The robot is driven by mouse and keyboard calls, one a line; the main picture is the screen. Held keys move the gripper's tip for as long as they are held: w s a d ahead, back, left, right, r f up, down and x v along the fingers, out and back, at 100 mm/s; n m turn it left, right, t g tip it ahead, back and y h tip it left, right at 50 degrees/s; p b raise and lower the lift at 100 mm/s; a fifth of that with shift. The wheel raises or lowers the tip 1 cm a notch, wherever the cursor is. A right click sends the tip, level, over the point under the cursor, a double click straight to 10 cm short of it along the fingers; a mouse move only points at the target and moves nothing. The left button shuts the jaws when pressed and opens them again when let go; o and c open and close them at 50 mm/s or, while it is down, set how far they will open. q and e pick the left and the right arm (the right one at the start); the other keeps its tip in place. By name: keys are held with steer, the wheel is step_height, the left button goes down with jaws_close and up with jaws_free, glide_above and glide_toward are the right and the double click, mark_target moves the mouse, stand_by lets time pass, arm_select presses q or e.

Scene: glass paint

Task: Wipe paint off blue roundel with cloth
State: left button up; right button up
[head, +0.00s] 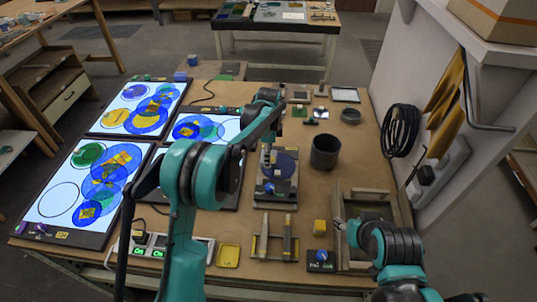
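A dark blue disc (286,166), which looks like the blue roundel, rests on a dark stand (283,198) mid-bench. My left arm reaches over the light panels. Its gripper (267,156) points down at the disc's left edge; I cannot tell if it touches. Its fingers are too small to read. My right gripper (340,224) is low at the right, beside a small yellow block (320,227); its opening is unclear. Yellow cloth-like pieces (447,85) hang on the right wall. I cannot make out a cloth in either gripper, or paint on the disc.
Lit panels (52,202) with blue and yellow circles fill the left. A dark cup (325,151) stands right of the disc. A slotted wooden rack (275,240), a yellow tray (228,256) and a switch box (160,245) line the front. A wooden frame (357,262) lies at right.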

mark_target(279, 163)
arm_select(q)
steer(key=shift+f, duration=0.2)
stand_by(0.6)
steer(key=shift+d+f, duration=0.1)
steer(key=shift+d, duration=3.8)
steer(key=shift+a, duration=4)
steer(key=shift+s+d, duration=0.1)
steer(key=shift+d, duration=1.9)
